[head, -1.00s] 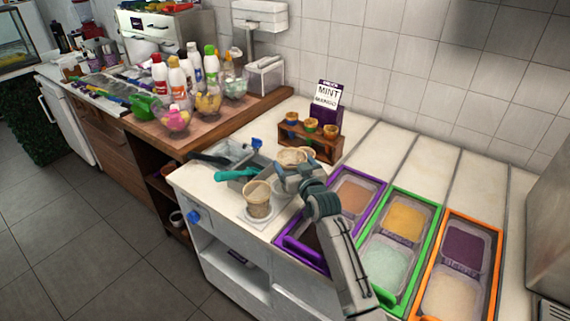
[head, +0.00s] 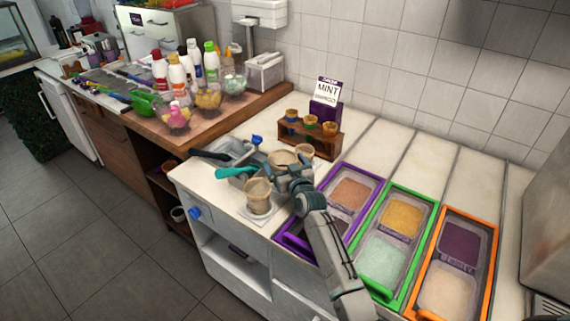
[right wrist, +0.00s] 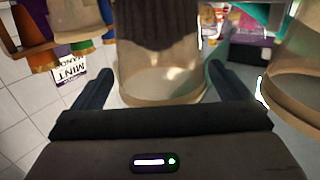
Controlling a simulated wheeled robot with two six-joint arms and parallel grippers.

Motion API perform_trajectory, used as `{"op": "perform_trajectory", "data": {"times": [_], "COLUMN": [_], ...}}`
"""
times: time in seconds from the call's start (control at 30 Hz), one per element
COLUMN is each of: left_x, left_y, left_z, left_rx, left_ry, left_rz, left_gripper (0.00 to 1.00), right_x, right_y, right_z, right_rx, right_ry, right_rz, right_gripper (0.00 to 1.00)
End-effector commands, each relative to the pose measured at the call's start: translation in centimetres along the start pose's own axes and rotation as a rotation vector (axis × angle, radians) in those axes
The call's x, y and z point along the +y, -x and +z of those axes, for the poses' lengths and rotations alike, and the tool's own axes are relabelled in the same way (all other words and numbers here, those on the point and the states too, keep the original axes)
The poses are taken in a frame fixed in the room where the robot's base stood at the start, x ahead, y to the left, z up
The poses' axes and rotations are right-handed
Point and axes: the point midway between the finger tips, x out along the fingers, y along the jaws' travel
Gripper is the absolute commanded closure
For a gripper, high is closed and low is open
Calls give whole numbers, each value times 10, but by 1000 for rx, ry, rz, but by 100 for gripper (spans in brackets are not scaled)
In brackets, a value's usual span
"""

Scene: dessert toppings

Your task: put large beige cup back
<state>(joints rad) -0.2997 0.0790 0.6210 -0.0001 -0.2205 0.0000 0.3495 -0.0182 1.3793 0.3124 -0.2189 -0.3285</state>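A large beige cup (head: 282,159) stands at the back of the counter, beside the grey tray, with another beige cup rim (head: 304,151) just right of it. A third beige cup (head: 257,197) stands on a small white square at the front. My right gripper (head: 290,172) is at the back cups, partly covering them. In the right wrist view, its fingers (right wrist: 160,88) are spread on either side of a beige cup (right wrist: 165,82), with small gaps. A second beige cup (right wrist: 292,85) is at the right there. My left gripper is not in view.
A wooden rack (head: 312,140) with small cups stands behind, before a MINT sign (head: 327,92). A grey tray (head: 236,155) with a teal scoop (head: 234,173) is left. Framed topping tubs (head: 403,218) fill the right. Bottles crowd the wooden counter.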

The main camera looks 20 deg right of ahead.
Motion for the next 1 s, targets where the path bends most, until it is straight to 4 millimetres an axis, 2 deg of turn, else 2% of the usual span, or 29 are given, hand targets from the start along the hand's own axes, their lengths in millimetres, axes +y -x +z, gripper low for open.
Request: {"op": "perform_trajectory", "data": {"times": [0.23, 0.37, 0.47, 0.8, 1.0], "left_x": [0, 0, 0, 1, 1], "left_y": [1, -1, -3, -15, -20], "left_z": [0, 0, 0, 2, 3], "left_rx": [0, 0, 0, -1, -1], "left_ry": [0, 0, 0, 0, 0], "left_rz": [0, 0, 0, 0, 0], "left_gripper": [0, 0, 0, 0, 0], "right_x": [0, 0, 0, 0, 0], "right_y": [0, 8, 21, 87, 113], "right_z": [-1, 1, 2, 2, 1], "right_rx": [0, -1, 0, 1, 1], "right_ry": [0, 0, 0, 1, 0], "right_rz": [0, 0, 0, 0, 0], "right_gripper": [0, 0, 0, 0, 0]}}
